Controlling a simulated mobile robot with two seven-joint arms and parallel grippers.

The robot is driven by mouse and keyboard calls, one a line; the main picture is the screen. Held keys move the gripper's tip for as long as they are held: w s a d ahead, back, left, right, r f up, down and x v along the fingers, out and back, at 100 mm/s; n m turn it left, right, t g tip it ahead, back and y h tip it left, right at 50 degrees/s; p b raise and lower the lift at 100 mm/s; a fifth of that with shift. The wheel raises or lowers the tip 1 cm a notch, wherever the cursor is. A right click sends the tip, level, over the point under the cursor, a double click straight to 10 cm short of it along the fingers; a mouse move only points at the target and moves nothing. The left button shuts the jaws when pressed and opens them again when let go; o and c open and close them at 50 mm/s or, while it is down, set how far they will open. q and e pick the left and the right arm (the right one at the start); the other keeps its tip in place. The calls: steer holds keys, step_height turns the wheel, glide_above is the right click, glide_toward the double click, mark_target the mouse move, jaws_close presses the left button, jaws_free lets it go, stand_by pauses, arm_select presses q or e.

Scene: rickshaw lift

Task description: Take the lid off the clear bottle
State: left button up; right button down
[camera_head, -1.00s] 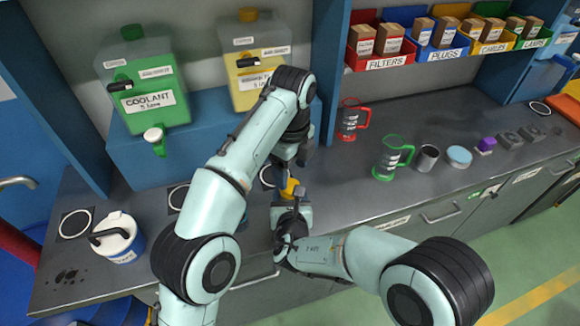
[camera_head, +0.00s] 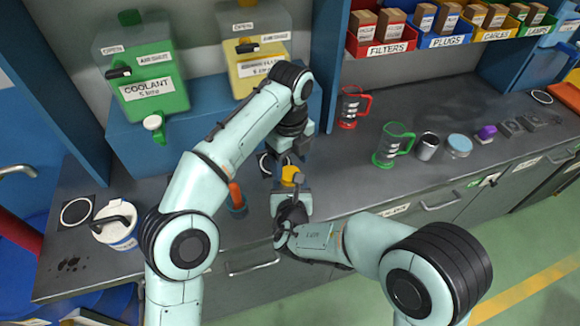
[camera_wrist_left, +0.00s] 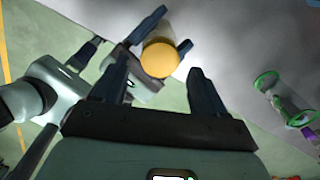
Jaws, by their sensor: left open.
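The clear bottle's yellow lid (camera_head: 289,174) shows near the counter's front edge. In the left wrist view, the lid (camera_wrist_left: 160,60) faces me on top of the pale bottle (camera_wrist_left: 160,32). Most of the bottle is hidden by the lid and fingers. My right gripper (camera_head: 290,188) has its fingers on either side of the bottle and appears closed on it. My left gripper (camera_head: 285,158) is open and empty, just behind and above the lid. In the left wrist view, its fingertips (camera_wrist_left: 155,75) frame the lid, apparently apart from it.
A green mug (camera_head: 388,150), a grey cup (camera_head: 427,146) and a red mug (camera_head: 350,108) stand to the right. A holder with an orange handle (camera_head: 235,195) and a white-lidded tub (camera_head: 115,226) are left. Coolant (camera_head: 155,92) stands on the raised shelf.

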arm_select(q)
steer(key=shift+f, duration=1.5)
steer(key=c, duration=1.1)
steer(key=n, duration=0.3)
steer(key=shift+n, duration=0.3)
steer(key=o, duration=1.2)
steer(key=shift+c, duration=0.2)
